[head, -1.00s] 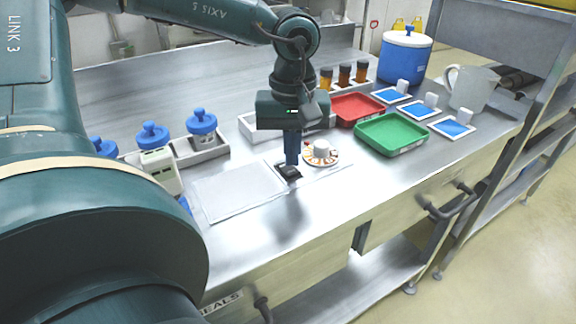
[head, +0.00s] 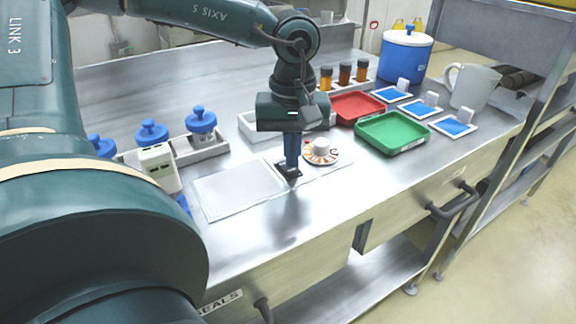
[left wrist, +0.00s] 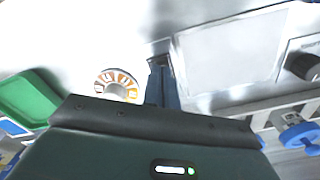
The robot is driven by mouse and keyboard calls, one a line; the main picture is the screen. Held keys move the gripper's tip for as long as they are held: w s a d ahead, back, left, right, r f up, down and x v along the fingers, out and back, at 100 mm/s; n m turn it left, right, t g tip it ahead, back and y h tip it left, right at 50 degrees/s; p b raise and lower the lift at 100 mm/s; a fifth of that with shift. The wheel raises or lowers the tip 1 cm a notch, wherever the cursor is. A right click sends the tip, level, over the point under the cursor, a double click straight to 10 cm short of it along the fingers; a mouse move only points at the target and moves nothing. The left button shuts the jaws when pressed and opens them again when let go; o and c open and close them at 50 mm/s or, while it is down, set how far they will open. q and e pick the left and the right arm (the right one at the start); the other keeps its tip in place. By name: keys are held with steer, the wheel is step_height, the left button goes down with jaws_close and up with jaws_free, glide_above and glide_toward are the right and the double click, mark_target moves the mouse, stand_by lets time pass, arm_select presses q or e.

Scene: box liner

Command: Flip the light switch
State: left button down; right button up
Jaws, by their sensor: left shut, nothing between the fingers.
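The light switch (head: 287,174) is a small black rocker on a pale plate on the steel bench, beside a round dial. My left gripper (head: 291,166) points straight down over it, its blue fingers together and empty. The fingertips are at the switch and hide part of it; I cannot tell whether they touch it or which way the rocker is tilted. In the left wrist view the shut fingers (left wrist: 161,70) reach to the switch, which is mostly hidden. My right gripper is not in view.
A dial with a white knob (head: 320,151) stands close right of my left fingers. A flat pale panel (head: 238,188) lies to the left. A green tray (head: 392,133) and red tray (head: 356,108) are farther right. Blue-lidded jars (head: 201,121) stand at back left.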

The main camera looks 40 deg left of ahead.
arm_select(q)
steer(key=shift+f+b, duration=0.5)
steer(key=shift+f, duration=0.05)
steer(key=shift+r+p, duration=2.5)
steer(key=shift+r, duration=1.1)
steer(key=shift+f, duration=0.1)
